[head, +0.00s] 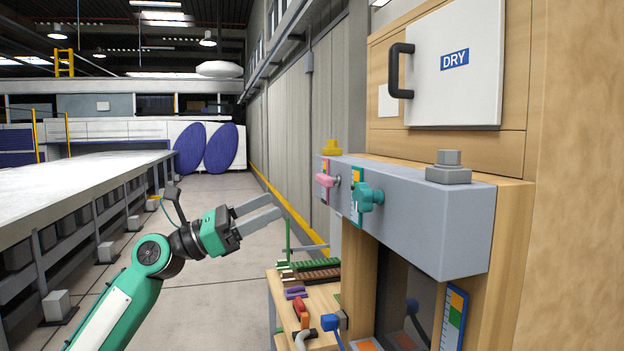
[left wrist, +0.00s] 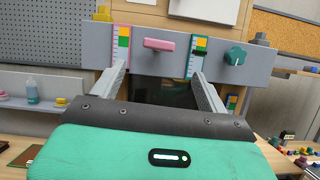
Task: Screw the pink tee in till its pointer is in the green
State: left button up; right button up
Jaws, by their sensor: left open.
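The pink tee (head: 326,180) sticks out of the front of a grey box beam (head: 420,215). In the left wrist view the tee (left wrist: 159,45) has its bar roughly level. A pink-edged scale (left wrist: 121,45) with orange, yellow and green patches is left of it; I cannot make out where its pointer stands. My left gripper (head: 277,206) is open and empty, short of the beam and apart from the tee. In the left wrist view its fingertips (left wrist: 160,70) lie below and to either side of the tee. My right gripper is not in view.
A yellow block (head: 331,147) and a grey stepped block (head: 448,167) sit on the beam. A wooden bench (head: 318,318) with small coloured parts is below.

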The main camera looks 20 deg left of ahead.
aim_at(320, 183)
pick_arm(q)
jog(key=p+x, duration=0.3)
jog(key=x, duration=0.6)
jog(key=shift+w+d+r+p, duration=0.15)
jog(key=shift+w+r+p, duration=0.05)
jog(key=shift+p, duration=0.2)
jog(key=shift+w+d, duration=0.25)
jog(key=shift+d, duration=0.05)
jog(key=c, duration=1)
